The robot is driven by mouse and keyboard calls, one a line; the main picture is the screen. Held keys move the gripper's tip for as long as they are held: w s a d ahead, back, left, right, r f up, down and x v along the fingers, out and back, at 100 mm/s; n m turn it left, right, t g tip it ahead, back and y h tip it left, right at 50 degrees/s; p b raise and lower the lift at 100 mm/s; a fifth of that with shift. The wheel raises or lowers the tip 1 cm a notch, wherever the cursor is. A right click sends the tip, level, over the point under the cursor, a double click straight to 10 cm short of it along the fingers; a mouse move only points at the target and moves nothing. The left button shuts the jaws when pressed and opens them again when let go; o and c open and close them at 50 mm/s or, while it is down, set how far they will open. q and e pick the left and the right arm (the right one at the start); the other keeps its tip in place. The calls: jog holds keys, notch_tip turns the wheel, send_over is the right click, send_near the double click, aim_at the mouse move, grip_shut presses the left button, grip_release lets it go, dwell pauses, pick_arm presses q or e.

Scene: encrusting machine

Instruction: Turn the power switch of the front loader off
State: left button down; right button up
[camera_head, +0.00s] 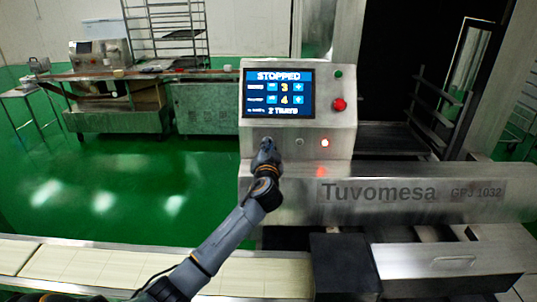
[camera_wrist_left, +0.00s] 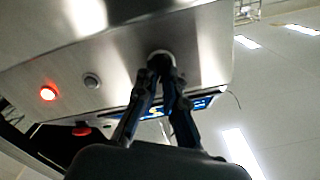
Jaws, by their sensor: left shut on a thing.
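The front loader (camera_head: 350,190) is a steel machine marked "Tuvomesa", with a slanted control panel on top. Its screen (camera_head: 279,93) reads "STOPPED". My left gripper (camera_head: 267,146) is at the lower left of the panel, under the screen. In the left wrist view its two fingers (camera_wrist_left: 161,68) are closed on a small round knob, the power switch (camera_wrist_left: 161,56), and largely cover it. The switch's turned position cannot be seen. A lit red lamp (camera_head: 325,143) and a small grey button (camera_head: 300,142) sit to its right. My right gripper is not in view.
A red emergency button (camera_head: 339,104) and a green button (camera_head: 338,73) are right of the screen. A conveyor (camera_head: 100,268) runs along the front left. A steel bench (camera_head: 115,105) and rack stand at the back, with open green floor between.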

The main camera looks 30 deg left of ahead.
pick_arm(q)
jog(key=n+b, duration=0.3)
jog(key=b, duration=0.1)
jog(key=shift+f+n, duration=0.3)
jog(key=shift+n, duration=0.1)
jog(key=n+b, duration=0.2)
jog(key=n, duration=0.1)
jog(key=shift+a+r+n, duration=0.1)
jog(key=shift+n, duration=0.2)
jog(key=n+b, duration=0.1)
jog(key=n, duration=0.2)
jog(key=shift+s+n+b, duration=0.1)
jog(key=shift+n+b, duration=0.3)
jog(key=shift+a+r+n, duration=0.1)
jog(key=shift+a+n, duration=0.05)
jog(key=shift+n, duration=1.95)
jog(key=c, duration=1.4)
grip_release()
jog(key=shift+c, duration=0.2)
jog(key=shift+r, duration=0.15)
